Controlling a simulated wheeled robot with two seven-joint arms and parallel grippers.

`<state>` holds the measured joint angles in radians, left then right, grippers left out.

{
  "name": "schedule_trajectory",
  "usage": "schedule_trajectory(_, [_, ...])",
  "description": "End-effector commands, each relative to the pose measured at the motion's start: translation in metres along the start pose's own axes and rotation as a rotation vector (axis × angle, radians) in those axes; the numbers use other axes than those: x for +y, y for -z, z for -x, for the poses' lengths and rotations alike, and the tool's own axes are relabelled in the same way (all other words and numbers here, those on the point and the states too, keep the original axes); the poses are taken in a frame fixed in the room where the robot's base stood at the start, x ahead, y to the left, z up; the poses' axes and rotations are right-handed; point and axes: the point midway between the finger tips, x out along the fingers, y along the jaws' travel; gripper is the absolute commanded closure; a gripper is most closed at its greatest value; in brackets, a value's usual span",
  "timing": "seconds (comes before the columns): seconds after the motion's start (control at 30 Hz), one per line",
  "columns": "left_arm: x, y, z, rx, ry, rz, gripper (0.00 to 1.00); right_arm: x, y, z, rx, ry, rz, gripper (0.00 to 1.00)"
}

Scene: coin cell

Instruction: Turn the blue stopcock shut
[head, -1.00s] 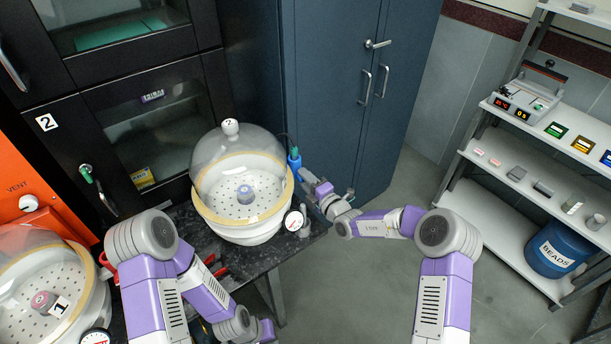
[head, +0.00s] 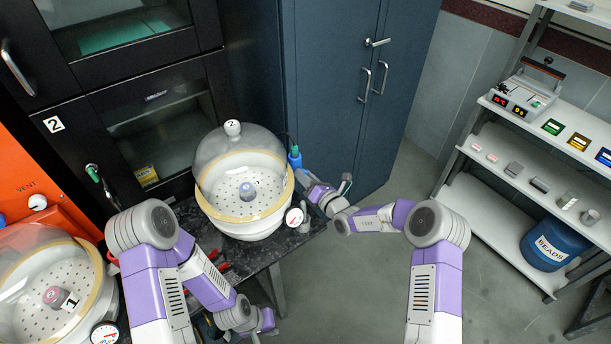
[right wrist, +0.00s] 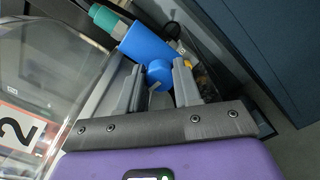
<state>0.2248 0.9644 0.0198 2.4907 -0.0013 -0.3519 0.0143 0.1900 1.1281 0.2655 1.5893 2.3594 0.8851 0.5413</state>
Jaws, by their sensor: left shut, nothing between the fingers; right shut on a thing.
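The blue stopcock (head: 295,160) stands at the right side of the glass-domed desiccator (head: 244,224) labelled 2. In the right wrist view its blue barrel (right wrist: 146,45) lies tilted with a teal hose end, and a round blue knob (right wrist: 159,73) sits between my fingers. My right gripper (head: 304,178) is shut on this knob; the fingers partly hide it. It also shows large in the right wrist view (right wrist: 158,85). My left gripper (head: 265,323) is shut and empty, low in the head view, away from the stopcock.
A round gauge (head: 294,216) sits beside the desiccator on the black bench (head: 262,252). A second desiccator labelled 1 (head: 95,290) stands at the lower left. A dark blue cabinet (head: 340,100) rises close behind the stopcock. Shelves (head: 555,195) stand at the right, with open floor between.

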Motion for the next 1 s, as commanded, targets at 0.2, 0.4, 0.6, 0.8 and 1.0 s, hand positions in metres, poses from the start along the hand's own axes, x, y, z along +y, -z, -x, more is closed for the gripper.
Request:
schedule_trajectory(0.2, [0.0007, -0.0001, 0.0018, 0.0, 0.0, 0.0, 1.0, 0.0, 0.0002, 0.0001, 0.0, 0.001, 0.089, 0.97])
schedule_trajectory(0.4, [0.0008, -0.0001, 0.0022, 0.0, 0.0, 0.0, 1.0, 0.0, 0.0003, 0.0, 0.0, 0.001, 0.124, 0.97])
schedule_trajectory(0.6, [0.0009, -0.0001, 0.0023, 0.0, 0.0, 0.0, 1.0, -0.0001, 0.0003, 0.0, 0.0, 0.001, 0.131, 0.97])
schedule_trajectory(0.8, [0.0009, -0.0001, 0.0023, 0.0, 0.0, 0.0, 1.0, -0.0001, 0.0002, 0.0001, 0.0, 0.001, 0.131, 0.97])
schedule_trajectory(1.0, [0.0009, -0.0001, 0.0023, 0.0, 0.0, 0.0, 1.0, -0.0001, 0.0001, 0.0001, 0.0, 0.0, 0.13, 0.41])
